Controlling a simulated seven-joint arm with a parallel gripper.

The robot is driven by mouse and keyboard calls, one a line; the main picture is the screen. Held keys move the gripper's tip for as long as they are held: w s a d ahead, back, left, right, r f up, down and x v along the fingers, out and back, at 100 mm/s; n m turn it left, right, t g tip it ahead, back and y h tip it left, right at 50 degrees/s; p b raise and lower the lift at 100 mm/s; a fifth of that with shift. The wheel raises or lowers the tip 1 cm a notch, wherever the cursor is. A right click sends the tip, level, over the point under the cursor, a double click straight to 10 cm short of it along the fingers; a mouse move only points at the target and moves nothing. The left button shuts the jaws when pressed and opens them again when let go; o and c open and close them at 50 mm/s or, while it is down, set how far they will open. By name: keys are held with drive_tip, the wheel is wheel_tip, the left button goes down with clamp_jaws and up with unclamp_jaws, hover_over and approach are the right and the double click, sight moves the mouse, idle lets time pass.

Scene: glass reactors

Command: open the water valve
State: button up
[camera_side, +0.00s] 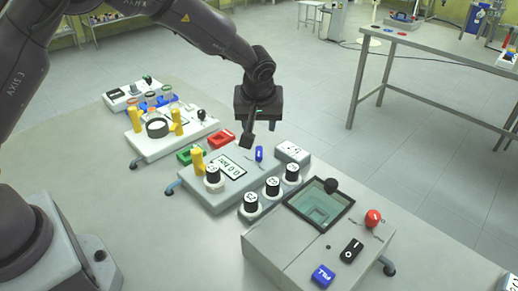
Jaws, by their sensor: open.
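My gripper (247,141) points down above the middle device (213,198), its fingers small and dark in this view. It is open, and I see nothing held between the fingers. A small upright blue handle (259,154) stands on that device, just below and slightly right of the fingertips; it appears apart from them. A red knob (373,217) sits on the front device (262,245), well to the right of my gripper. No readable label shows which control is the water valve.
Another device with glassware (157,127) stands behind left.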

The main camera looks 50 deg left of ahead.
sight(259, 151)
drive_tip(key=x, duration=1.2)
drive_tip(key=shift+f, duration=0.35)
clamp_jaws()
